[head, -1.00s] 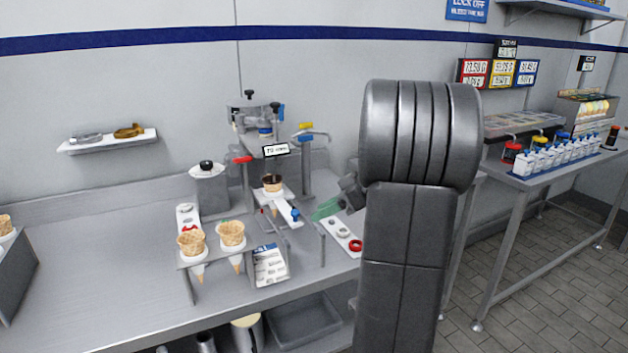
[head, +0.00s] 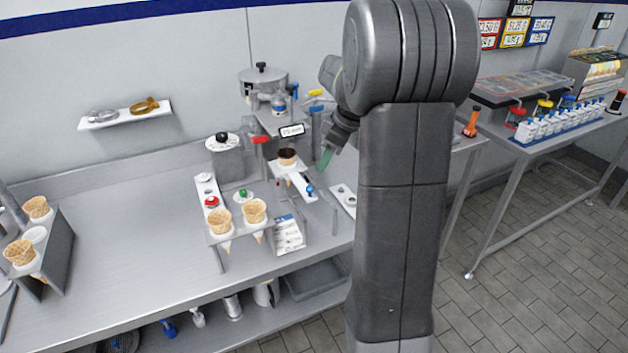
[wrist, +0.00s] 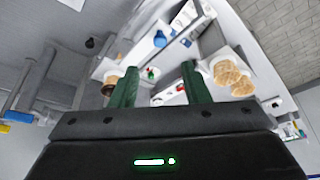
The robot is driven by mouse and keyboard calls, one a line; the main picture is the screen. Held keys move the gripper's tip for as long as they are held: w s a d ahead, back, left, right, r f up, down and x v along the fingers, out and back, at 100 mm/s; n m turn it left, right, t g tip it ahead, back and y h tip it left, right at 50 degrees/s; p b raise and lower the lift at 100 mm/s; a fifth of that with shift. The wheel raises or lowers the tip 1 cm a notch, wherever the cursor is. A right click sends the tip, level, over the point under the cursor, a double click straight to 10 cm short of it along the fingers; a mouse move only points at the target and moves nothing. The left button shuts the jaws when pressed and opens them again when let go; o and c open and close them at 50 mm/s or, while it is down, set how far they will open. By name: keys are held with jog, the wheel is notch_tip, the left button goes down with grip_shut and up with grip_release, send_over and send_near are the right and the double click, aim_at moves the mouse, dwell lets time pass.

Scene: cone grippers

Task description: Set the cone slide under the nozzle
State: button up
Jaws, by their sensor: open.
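The cone slide (head: 303,186) is a white strip with a blue knob (head: 309,190) on its near end, on a small stand on the bench. A waffle cone with a dark top (head: 288,158) stands at its far end. The machine with red, blue and yellow handles (head: 280,120) rises behind; I cannot make out the nozzle's tip. My gripper (head: 327,158) has green fingers and is to the right of the slide, above the bench. In the wrist view the fingers (wrist: 160,80) are apart and empty, with the blue knob (wrist: 160,39) beyond them.
A rack with two waffle cones (head: 238,216) stands in front left of the slide. A white strip with round holes (head: 343,197) lies to the right, partly behind my arm. A lidded canister (head: 223,150) stands at left.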

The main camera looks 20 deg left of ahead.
aim_at(310, 188)
jog(key=p+x, duration=0.1)
jog(key=x, duration=0.9)
jog(key=shift+a, duration=0.1)
